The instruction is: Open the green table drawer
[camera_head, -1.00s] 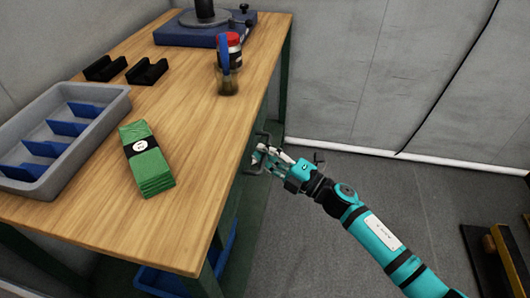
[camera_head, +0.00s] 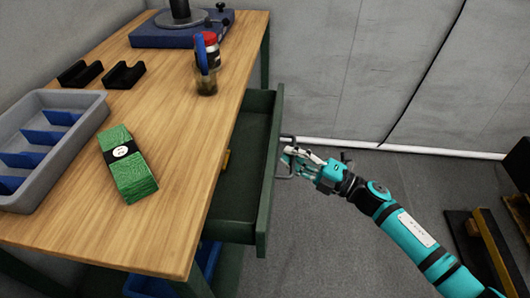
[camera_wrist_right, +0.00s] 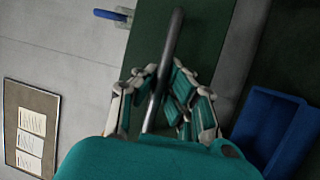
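The green drawer (camera_head: 262,185) stands pulled out from under the wooden tabletop of the table (camera_head: 180,120). My right gripper (camera_head: 290,160) is at the grey handle (camera_head: 287,142) on the drawer front. In the right wrist view the handle (camera_wrist_right: 174,50) runs between the fingers of my right gripper (camera_wrist_right: 163,90), which are closed around it. My left gripper is not in view.
On the tabletop are a green banded stack (camera_head: 127,170), a grey tray with blue dividers (camera_head: 85,105), black holders (camera_head: 124,75), a jar (camera_head: 207,82) and a blue-based stand (camera_head: 180,30). A blue bin (camera_head: 150,282) sits below. Floor to the right of the drawer is clear around my arm.

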